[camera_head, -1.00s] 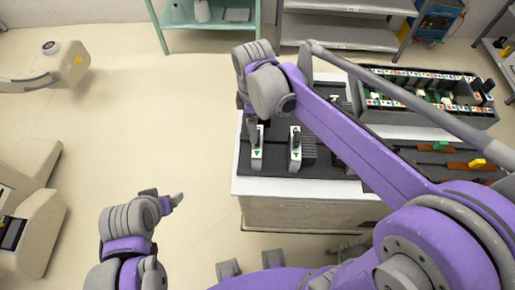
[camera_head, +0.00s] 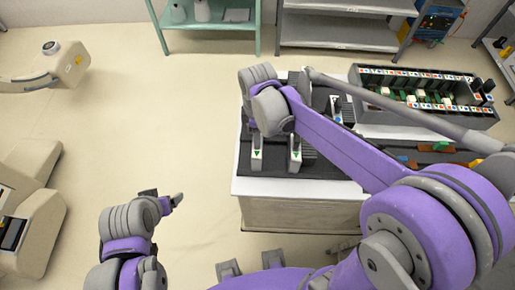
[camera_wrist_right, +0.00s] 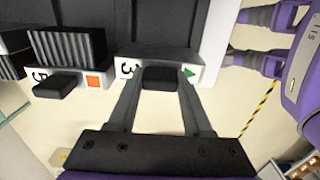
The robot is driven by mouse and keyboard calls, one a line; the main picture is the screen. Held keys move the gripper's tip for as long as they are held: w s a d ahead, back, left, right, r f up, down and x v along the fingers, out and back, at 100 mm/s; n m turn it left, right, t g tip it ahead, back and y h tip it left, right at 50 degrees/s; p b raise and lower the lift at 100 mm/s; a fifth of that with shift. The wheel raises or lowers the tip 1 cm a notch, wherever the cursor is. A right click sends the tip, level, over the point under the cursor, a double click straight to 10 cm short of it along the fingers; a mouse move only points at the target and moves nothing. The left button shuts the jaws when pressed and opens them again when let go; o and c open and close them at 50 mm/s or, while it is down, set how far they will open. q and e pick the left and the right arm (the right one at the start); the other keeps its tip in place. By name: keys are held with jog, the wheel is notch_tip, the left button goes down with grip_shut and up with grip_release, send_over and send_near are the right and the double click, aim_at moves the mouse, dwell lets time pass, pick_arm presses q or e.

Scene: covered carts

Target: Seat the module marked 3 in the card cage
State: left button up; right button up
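The module marked 3 (camera_wrist_right: 125,69) has a white front strip with a green triangle, a black handle and a dark body. In the head view it appears to be the left front module (camera_head: 257,160) on the cart. My right gripper (camera_wrist_right: 161,82) is over it, one finger on each side of the handle. The fingers look open; whether they touch the handle I cannot tell. The card cage (camera_head: 425,118) is a dark open rack at the cart's back right, with coloured marks along its rails. My left gripper (camera_head: 176,200) is left of the cart, its fingers unclear.
The cart's white edge (camera_head: 290,188) is in front. My right arm crosses over the cart.

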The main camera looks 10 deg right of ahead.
grip_shut()
dwell(1.0)
